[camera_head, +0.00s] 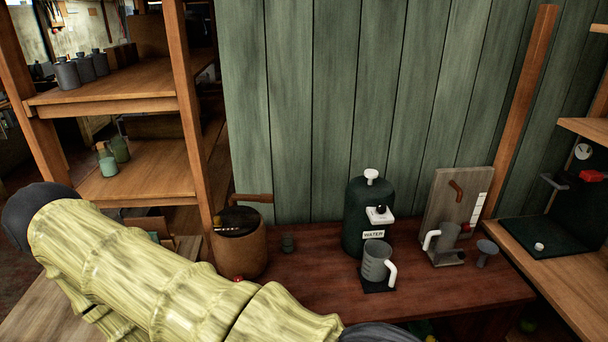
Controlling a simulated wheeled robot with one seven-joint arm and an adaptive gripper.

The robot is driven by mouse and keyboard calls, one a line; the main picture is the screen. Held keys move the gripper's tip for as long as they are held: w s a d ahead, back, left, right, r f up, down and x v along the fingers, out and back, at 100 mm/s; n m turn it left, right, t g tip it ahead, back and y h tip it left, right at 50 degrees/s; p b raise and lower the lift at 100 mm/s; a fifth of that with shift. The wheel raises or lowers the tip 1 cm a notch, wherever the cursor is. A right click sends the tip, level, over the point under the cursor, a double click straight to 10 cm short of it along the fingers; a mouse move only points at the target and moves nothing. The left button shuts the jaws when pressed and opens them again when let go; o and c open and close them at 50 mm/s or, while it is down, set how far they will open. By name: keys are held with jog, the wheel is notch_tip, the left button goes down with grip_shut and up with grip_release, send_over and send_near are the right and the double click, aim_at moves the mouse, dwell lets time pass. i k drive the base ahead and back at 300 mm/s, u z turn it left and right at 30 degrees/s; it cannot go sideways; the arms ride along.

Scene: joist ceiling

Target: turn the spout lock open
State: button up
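A dark green dispenser (367,216) labelled WATER stands on the reddish table against the plank wall. A white spout block (377,219) with a small black knob (381,209) sticks out of its front. I take this knob for the spout lock; its setting is too small to tell. A grey mug (376,261) with a white handle stands below the spout on a dark pad. My arm crosses the lower left, and my gripper is outside the picture.
A second mug (447,238) and a grey funnel-like cup (486,252) stand right. The table (320,268) is bare before the dispenser's left side.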

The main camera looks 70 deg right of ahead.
aim_at(381, 208)
jog(key=u, duration=0.6)
jog(key=k, duration=0.85)
jog(key=z, duration=1.6)
